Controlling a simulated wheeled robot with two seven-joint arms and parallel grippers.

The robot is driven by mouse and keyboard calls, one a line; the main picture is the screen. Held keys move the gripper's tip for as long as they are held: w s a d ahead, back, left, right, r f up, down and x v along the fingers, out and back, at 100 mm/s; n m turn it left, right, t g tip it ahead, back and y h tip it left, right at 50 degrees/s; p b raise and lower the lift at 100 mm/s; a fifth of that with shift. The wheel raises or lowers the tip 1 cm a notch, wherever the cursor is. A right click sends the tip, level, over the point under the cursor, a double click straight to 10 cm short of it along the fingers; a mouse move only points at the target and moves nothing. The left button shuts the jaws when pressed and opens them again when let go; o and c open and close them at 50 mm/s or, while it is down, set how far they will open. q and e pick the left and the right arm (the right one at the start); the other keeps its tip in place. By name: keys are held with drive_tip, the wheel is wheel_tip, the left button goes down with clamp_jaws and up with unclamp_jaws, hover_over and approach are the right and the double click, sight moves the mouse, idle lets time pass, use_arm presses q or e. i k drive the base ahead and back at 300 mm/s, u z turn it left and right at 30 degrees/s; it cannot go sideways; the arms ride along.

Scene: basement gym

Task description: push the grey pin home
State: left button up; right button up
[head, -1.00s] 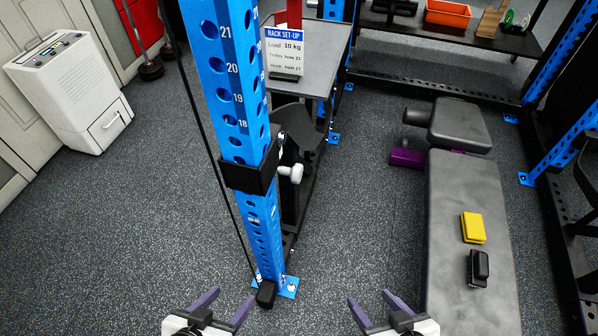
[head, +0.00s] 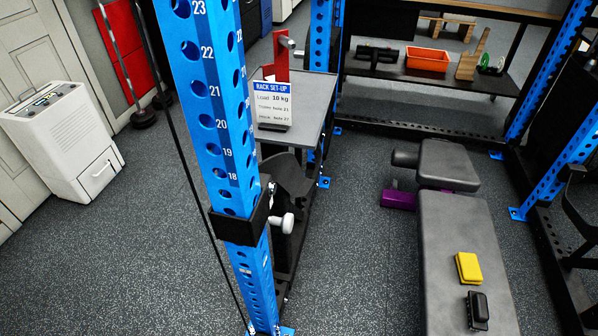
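The grey pin (head: 285,223) has a pale knob that sticks out to the right of a black collar (head: 241,220). The collar is around the blue upright (head: 213,110), below the hole marked 18. How deep the pin's shaft sits is hidden by the collar. A sign (head: 271,107) on a grey-topped table reads "RACK SET-UP", load 10 kg, with a trolley line that seems to say hole 21; the last line is too small to read surely. Neither of my grippers is in the head view.
A bench (head: 455,240) at the right holds a yellow block (head: 468,268) and a black object (head: 477,309). A black cable runs down left of the upright. A white appliance (head: 62,140) stands at the left wall. An orange bin (head: 427,59) sits on the back shelf.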

sight(287, 222)
drive_tip(key=u, duration=1.85)
drive_tip(key=k, duration=1.05)
drive_tip(key=z, duration=2.1)
